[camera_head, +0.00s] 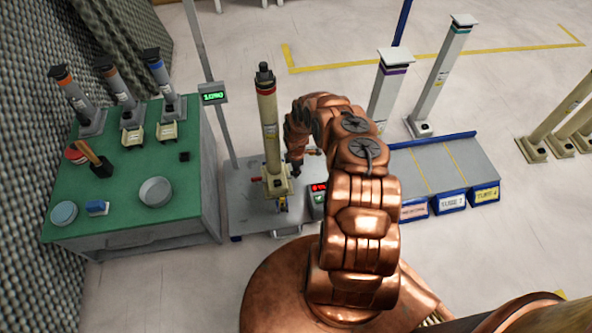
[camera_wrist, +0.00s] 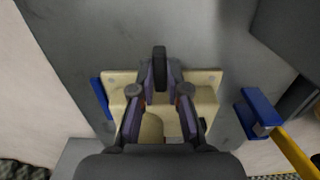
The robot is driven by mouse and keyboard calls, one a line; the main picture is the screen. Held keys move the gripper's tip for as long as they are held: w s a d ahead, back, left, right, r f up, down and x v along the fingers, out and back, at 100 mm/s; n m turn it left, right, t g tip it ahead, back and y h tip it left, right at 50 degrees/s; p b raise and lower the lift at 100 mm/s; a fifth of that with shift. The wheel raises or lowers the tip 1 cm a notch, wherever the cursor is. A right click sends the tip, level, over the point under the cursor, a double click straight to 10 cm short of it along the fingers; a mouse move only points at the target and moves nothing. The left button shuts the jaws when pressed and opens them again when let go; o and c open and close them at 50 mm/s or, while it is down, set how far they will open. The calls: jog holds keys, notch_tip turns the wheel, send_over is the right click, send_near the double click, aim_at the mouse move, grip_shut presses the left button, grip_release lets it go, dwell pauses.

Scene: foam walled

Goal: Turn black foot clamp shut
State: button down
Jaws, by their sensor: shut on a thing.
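The black foot clamp (camera_wrist: 160,66) shows in the wrist view as a dark upright lever at the top middle of a cream foot plate (camera_wrist: 207,78). My gripper (camera_wrist: 161,76) has its two fingertips closed on either side of this lever. The lower part of the clamp and part of the plate are hidden by the fingers and palm. In the head view the cream column (camera_head: 269,125) stands upright on the grey bench, and my gripper (camera_head: 295,168) is low at its right side. The clamp itself is too small to tell there.
Blue handles stand at the left (camera_wrist: 101,98) and right (camera_wrist: 258,112) of the plate, with a yellow bar (camera_wrist: 296,152) at lower right. A green table (camera_head: 120,190) stands left; a grey rack (camera_head: 440,165) stands right.

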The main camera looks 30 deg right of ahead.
jog(key=c, duration=1.2)
grip_release()
jog(key=shift+o, duration=0.2)
jog(key=shift+r, duration=0.1)
notch_tip(320, 180, up, 12)
jog(key=shift+d, duration=0.1)
